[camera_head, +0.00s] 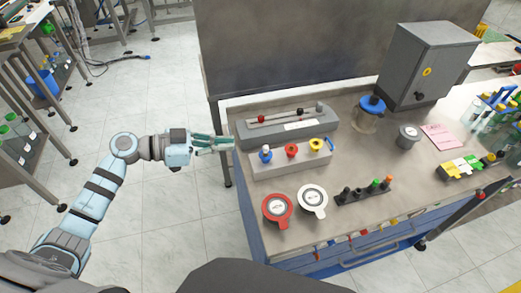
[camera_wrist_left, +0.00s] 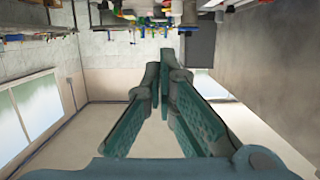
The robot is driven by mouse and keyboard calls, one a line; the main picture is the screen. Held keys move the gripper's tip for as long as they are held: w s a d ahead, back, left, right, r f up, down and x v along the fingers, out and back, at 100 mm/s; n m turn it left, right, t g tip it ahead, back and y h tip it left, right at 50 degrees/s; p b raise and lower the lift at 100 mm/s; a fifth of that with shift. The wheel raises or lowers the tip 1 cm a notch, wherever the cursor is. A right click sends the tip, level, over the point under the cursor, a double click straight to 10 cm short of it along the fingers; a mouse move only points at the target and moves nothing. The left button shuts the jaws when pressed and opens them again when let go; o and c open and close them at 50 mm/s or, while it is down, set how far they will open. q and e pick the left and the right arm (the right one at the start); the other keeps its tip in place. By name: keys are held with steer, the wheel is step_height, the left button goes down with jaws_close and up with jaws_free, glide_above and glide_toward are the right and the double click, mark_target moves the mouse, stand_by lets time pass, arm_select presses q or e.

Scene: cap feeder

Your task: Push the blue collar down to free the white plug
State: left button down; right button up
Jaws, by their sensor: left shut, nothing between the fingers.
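The blue collar (camera_head: 265,157) is at the left end of a light grey block on the bench in the head view. A small white plug (camera_head: 265,148) shows at its top. How the two are joined is too small to tell. My left gripper (camera_head: 233,143) is shut and empty, pointing right, at the bench's left edge. It is left of the blue collar and apart from it. The shut fingers also fill the middle of the left wrist view (camera_wrist_left: 168,72). My right gripper is not in view.
The block (camera_head: 285,164) also carries a red collar (camera_head: 291,150) and a yellow collar (camera_head: 316,145). A grey rail fixture (camera_head: 330,122) stands behind it. Red (camera_head: 277,210) and white (camera_head: 312,198) round lidded items lie in front, beside a black rack (camera_head: 362,195).

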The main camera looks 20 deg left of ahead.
arm_select(q)
steer(key=shift+w+f, duration=0.1)
steer(key=shift+f, duration=0.05)
steer(key=w+d+f, duration=0.1)
steer(key=d, duration=0.1)
steer(key=w+d+f+p, duration=0.1)
steer(key=w+d+f, duration=0.1)
steer(key=d, duration=0.1)
steer(key=w+d+f+p, duration=0.1)
steer(key=w+d+f, duration=0.1)
steer(key=d, duration=0.1)
steer(key=shift+w+d+f, duration=0.1)
steer(key=shift+d+f, duration=0.05)
steer(key=shift+f, duration=0.6)
